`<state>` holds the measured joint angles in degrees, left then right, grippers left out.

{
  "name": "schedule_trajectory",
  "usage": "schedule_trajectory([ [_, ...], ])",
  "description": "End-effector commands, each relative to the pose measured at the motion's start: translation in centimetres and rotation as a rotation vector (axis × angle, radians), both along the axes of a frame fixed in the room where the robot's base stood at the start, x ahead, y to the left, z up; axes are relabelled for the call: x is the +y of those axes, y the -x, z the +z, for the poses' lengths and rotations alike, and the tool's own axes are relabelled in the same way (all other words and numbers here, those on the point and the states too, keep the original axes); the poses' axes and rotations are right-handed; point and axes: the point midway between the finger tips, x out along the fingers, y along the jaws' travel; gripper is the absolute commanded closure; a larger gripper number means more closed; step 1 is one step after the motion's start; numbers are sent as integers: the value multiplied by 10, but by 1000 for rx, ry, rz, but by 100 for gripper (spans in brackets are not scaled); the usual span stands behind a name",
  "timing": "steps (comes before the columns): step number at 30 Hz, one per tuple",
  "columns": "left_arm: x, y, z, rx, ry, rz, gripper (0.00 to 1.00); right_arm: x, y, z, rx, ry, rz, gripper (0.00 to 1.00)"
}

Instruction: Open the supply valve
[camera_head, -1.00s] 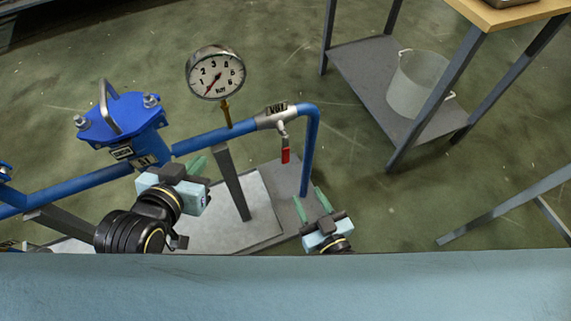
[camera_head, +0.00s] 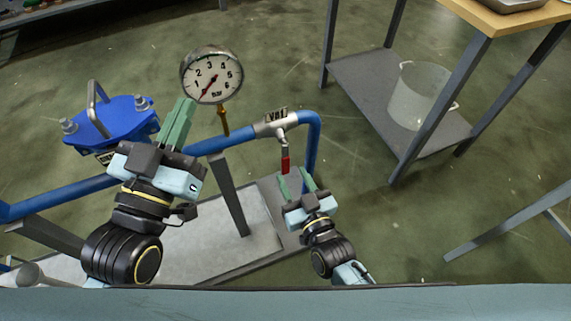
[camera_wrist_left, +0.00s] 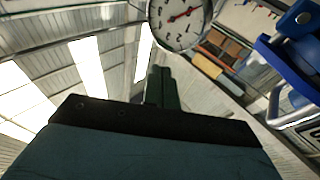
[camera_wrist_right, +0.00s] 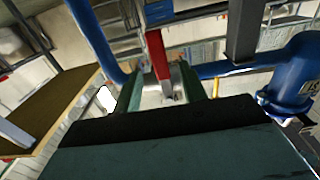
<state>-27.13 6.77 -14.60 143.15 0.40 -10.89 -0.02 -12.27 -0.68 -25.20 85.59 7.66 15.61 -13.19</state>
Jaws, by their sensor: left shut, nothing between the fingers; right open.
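The supply valve (camera_head: 272,124), a grey body tagged like "V01", sits on the blue pipe at its right bend. Its red handle (camera_head: 285,164) hangs down from a short stem. My right gripper (camera_head: 296,178) is open just below the handle. In the right wrist view, the red handle (camera_wrist_right: 157,53) shows between the two green fingers of the right gripper (camera_wrist_right: 161,75); I cannot tell whether they touch it. My left gripper (camera_head: 185,104) is shut and empty, in front of the blue pipe left of the gauge.
A pressure gauge (camera_head: 212,75) stands on the pipe between the grippers. A grey post (camera_head: 230,197) holds the pipe. A table with a shelf (camera_head: 420,147) and a clear bucket (camera_head: 417,95) stands at the right.

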Motion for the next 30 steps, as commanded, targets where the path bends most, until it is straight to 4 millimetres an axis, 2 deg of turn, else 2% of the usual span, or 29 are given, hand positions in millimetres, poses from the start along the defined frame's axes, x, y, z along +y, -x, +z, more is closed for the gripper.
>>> schedule_trajectory([
  [8, -2, 14, 33, -240, 78, -13, 100, 12, -28, -1, -2, -3, -1, 58],
  [15, 1, 21, 42, -351, 109, -11, 100, 19, -46, -1, -1, -1, -1, 58],
  [26, 1, 23, 44, -371, 115, -11, 100, 20, -50, 0, 0, 0, 0, 58],
  [30, 1, 23, 44, -371, 115, -11, 100, 20, -49, 0, 0, 0, 0, 76],
])
